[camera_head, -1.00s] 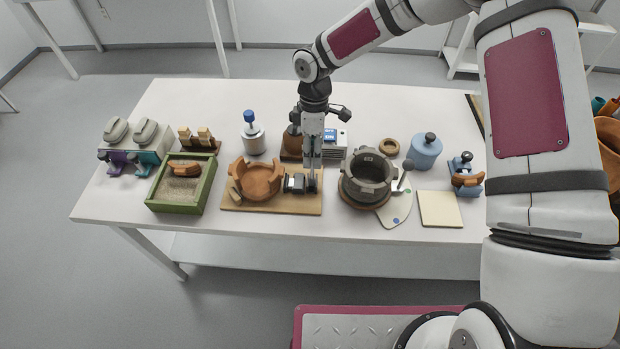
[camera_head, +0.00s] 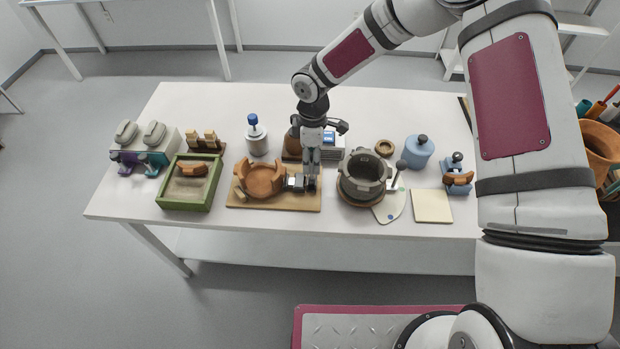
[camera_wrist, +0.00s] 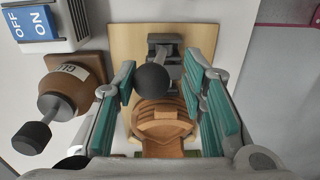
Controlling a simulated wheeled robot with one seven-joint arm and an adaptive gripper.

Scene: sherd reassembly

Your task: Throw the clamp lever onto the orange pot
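The orange pot (camera_head: 262,179), with a gapped rim, sits on a wooden board (camera_head: 285,201). The grey clamp (camera_head: 294,183) stands on the board beside the pot's right side. In the wrist view the clamp lever ends in a black ball knob (camera_wrist: 155,83), rising from the dark clamp body (camera_wrist: 166,50) toward the camera. The pot (camera_wrist: 162,122) shows just below the knob. My gripper (camera_wrist: 163,78) is open, its teal-padded fingers on either side of the knob with gaps visible. In the head view my gripper (camera_head: 311,180) is low over the clamp and hides part of it.
A dark grey pot (camera_head: 364,178) stands close to the right. A green sand tray (camera_head: 188,197) is at the left. The table front is mostly clear.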

